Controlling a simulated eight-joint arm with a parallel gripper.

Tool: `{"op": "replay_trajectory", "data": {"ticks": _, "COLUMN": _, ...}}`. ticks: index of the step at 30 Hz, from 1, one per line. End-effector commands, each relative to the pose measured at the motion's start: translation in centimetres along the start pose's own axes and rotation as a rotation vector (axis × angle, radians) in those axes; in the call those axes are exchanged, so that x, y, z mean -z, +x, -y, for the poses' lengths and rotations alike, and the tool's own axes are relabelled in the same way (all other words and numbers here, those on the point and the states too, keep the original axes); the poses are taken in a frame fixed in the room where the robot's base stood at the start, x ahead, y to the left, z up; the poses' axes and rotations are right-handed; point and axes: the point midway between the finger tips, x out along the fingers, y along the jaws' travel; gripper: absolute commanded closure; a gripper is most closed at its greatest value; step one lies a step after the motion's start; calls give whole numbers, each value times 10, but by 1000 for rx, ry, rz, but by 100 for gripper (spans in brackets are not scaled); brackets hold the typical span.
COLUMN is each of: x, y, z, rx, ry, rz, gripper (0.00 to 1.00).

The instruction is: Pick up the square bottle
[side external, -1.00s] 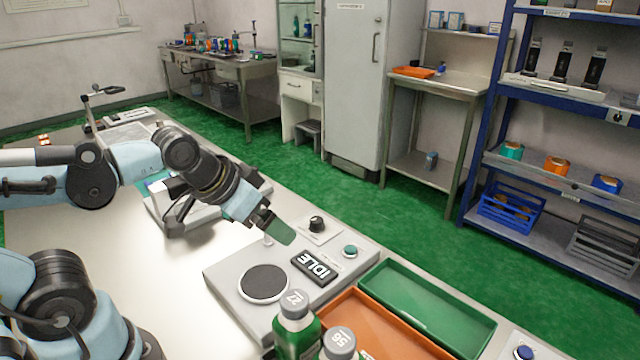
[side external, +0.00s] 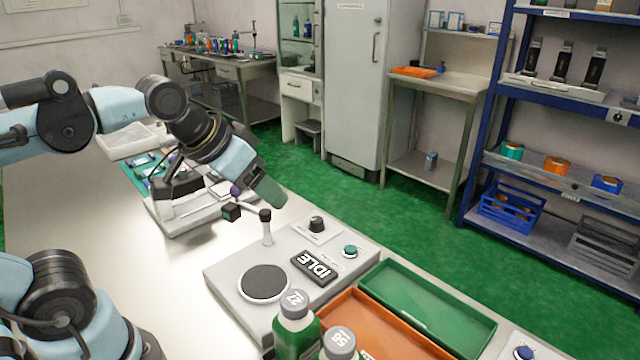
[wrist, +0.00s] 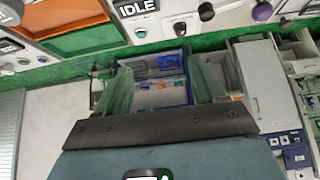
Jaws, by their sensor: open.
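One (side external: 296,325) is farther back, beside the applicator's front edge; the other (side external: 340,346) is nearer and cut off by the bottom edge. I cannot tell which is square. My gripper (side external: 268,192) is above and behind the applicator (side external: 225,273), well apart from the bottles, and points down to the right. In the wrist view its two green fingers (wrist: 163,85) are spread apart with nothing between them. I cannot make out the bottles clearly there.
The applicator has a black round pad (side external: 264,282), an IDLE display (side external: 312,267) and an upright black-topped post (side external: 266,228) below my gripper. An orange tray (side external: 405,338) and a green tray (side external: 470,327) lie right of the bottles.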

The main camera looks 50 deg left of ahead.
Motion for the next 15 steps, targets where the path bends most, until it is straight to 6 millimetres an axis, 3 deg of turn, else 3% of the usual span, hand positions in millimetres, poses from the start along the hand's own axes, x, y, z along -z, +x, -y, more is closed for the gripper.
{"op": "replay_trajectory", "data": {"ticks": 5, "x": 15, "y": -20, "z": -1, "rx": -6, "ry": -11, "rz": 6, "gripper": 31}}
{"op": "replay_trajectory", "data": {"ticks": 15, "x": 7, "y": -1, "z": -47, "rx": -189, "ry": -419, "rz": 235, "gripper": 31}}
